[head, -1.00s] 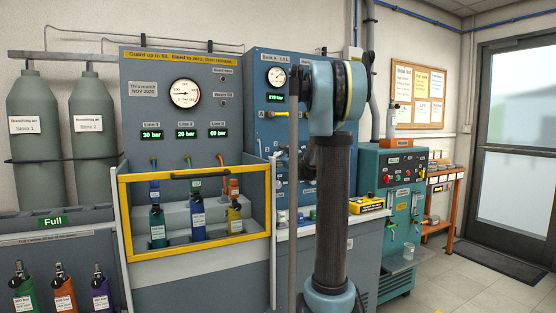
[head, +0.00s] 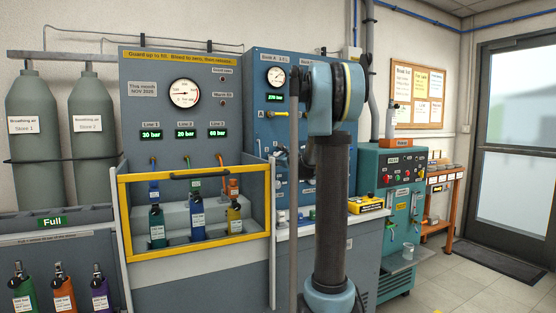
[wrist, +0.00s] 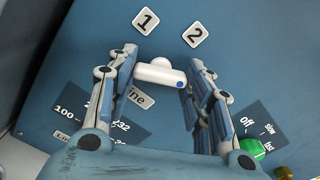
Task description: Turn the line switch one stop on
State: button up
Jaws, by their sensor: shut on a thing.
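The line switch (wrist: 158,72) is a white knob with a blue dot near its right end, on a blue panel in the wrist view. My gripper (wrist: 161,61) has one finger on each side of the knob and is shut on it. Number plates 1 (wrist: 146,20) and 2 (wrist: 195,36) are on the panel beyond the knob.
In the wrist view a green knob (wrist: 251,147) with an Off/Slow/Fast plate is right of my gripper. A numbered scale plate is partly hidden at left. In the head view, a yellow-framed guard (head: 196,246) encloses bottles left of my arm.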

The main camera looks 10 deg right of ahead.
jog(key=shift+n, duration=0.3)
jog(key=n, duration=0.5)
jog(key=shift+n, duration=0.3)
jog(key=n, duration=0.5)
jog(key=shift+s+f, duration=0.1)
jog(key=shift+s, duration=0.05)
jog(key=shift+n, duration=0.3)
jog(key=o, duration=1)
jog(key=shift+o, duration=0.2)
